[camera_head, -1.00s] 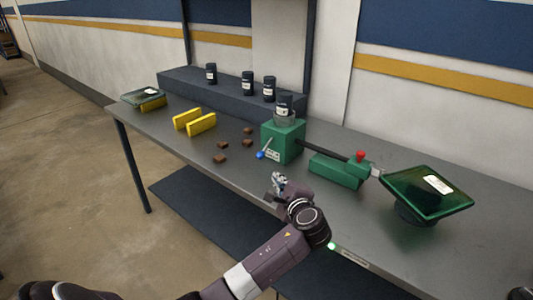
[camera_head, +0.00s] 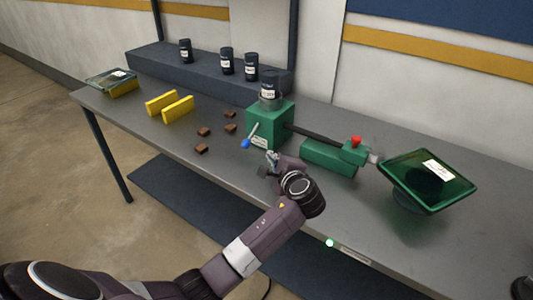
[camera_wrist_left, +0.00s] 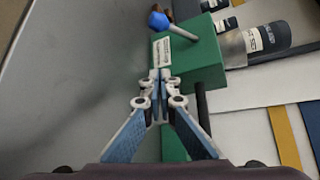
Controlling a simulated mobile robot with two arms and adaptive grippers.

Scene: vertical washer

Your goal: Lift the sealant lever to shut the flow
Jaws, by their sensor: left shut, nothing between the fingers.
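The sealant lever (camera_head: 252,134) is a pale rod with a blue ball knob (camera_head: 245,143), on the front of the green dispenser box (camera_head: 272,127). It slants so that the knob hangs low and to the left. My left gripper (camera_head: 268,159) is shut and empty, just right of and below the knob, apart from it. In the left wrist view the closed fingertips (camera_wrist_left: 160,76) lie by the lower edge of the white label on the box, with the blue knob (camera_wrist_left: 159,20) and lever rod (camera_wrist_left: 181,32) beyond them. My right gripper is not in view.
A dark jar (camera_head: 269,85) sits on the box. A green unit with a red knob (camera_head: 356,141) and a green tilted tray (camera_head: 430,181) stand to the right. Brown blocks (camera_head: 203,132) and yellow holders (camera_head: 177,109) lie to the left. The table (camera_head: 215,167) is clear in front.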

